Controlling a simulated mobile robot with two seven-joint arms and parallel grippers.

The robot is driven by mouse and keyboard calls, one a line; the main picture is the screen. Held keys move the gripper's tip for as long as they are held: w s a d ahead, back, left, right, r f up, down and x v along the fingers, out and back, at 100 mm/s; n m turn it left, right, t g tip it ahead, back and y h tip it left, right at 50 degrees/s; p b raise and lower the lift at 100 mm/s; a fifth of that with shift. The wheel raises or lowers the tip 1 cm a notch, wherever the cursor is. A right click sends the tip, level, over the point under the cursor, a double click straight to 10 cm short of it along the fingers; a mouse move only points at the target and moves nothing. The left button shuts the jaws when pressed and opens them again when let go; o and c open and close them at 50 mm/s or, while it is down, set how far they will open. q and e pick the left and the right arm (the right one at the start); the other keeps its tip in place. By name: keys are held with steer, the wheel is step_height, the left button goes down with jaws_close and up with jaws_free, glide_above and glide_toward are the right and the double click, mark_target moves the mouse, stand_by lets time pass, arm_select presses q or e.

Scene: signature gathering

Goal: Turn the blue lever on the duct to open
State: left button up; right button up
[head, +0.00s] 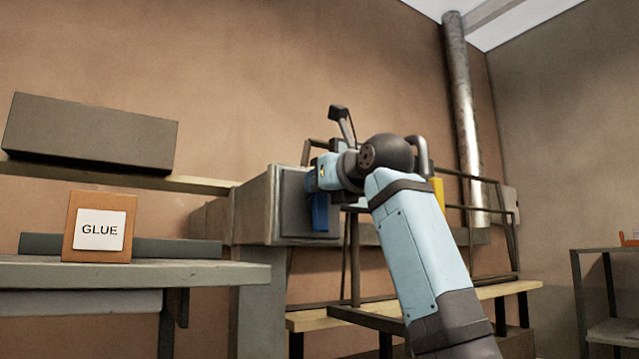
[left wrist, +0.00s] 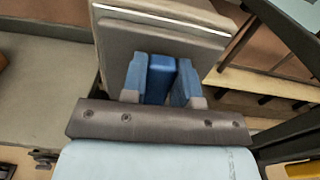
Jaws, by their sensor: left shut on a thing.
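The grey box-shaped duct (head: 257,208) runs along the wall in the middle of the head view, with a dark end plate (head: 293,205). The blue lever (head: 320,214) is at this plate, and its visible part hangs downward. My left gripper (head: 322,174) is at the plate, over the lever's upper part. In the left wrist view my left gripper (left wrist: 159,82) has its two blue fingers on either side of the lever (left wrist: 160,70), shut on it. The duct plate (left wrist: 165,45) stands just beyond the fingertips. My right gripper is not in view.
An orange glue box (head: 99,226) stands on a grey table (head: 150,272) at left. A dark long box (head: 90,133) lies on a wall shelf. Metal railing (head: 490,205) and a wooden bench (head: 470,298) are behind my arm. A vertical pipe (head: 464,110) rises at right.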

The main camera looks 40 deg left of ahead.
arm_select(q)
steer(key=shift+m, duration=0.3)
steer(key=o, duration=0.9)
steer(key=shift+d, duration=0.1)
steer(key=shift+b+v, duration=1.4)
steer(key=shift+v, duration=5.45)
